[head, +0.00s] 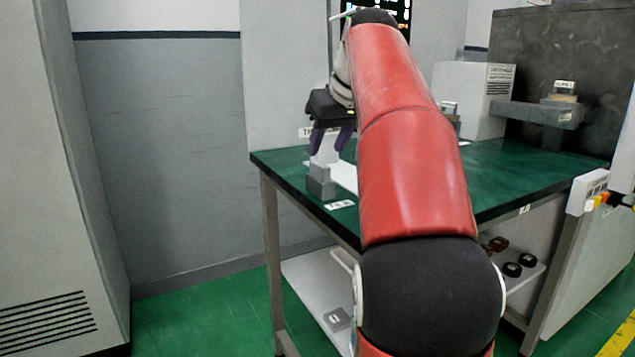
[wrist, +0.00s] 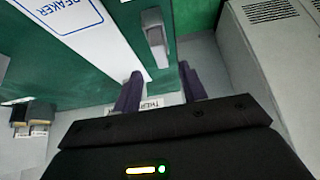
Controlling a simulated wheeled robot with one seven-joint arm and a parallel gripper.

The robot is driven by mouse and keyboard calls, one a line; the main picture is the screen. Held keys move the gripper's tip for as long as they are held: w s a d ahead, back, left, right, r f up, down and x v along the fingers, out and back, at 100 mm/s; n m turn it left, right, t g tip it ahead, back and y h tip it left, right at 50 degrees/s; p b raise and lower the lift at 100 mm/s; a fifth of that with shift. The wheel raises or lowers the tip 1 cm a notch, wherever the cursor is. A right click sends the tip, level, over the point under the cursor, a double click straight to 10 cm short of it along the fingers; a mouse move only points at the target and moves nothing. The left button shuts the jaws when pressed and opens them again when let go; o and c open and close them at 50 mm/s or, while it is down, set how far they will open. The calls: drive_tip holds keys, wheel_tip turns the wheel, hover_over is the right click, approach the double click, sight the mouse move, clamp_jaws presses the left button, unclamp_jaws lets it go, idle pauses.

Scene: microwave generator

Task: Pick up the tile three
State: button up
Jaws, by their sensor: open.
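My gripper (head: 333,148) is over the left end of the green-topped table (head: 515,165), its dark purple fingers spread apart and pointing down. A grey upright piece (head: 320,180) with a paler upper part stands at the table's left edge, just below and in front of the fingers. In the wrist view my gripper (wrist: 160,88) is open with nothing clasped, and a grey piece (wrist: 157,45) lies beyond the fingertips, roughly in line with the gap. No marking legible as tile three shows, so I cannot tell which piece it is.
A white board marked BEAKER (wrist: 85,25) lies beside the grey piece. A small white label (head: 340,204) is on the table's front edge. A grey block on a ledge (head: 540,113) stands at the right. Dark round items (head: 512,269) sit on the lower shelf.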

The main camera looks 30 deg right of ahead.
sight(321, 164)
drive_tip(key=x, duration=0.2)
drive_tip(key=b+x, duration=0.1)
drive_tip(key=x, duration=0.1)
drive_tip(key=shift+s+a+f, duration=0.1)
drive_tip(key=shift+s+f, duration=0.05)
drive_tip(key=shift+f, duration=0.2)
drive_tip(key=shift+w+f+b, duration=0.3)
drive_tip(key=shift+f, duration=0.05)
drive_tip(key=shift+c, duration=0.3)
clamp_jaws()
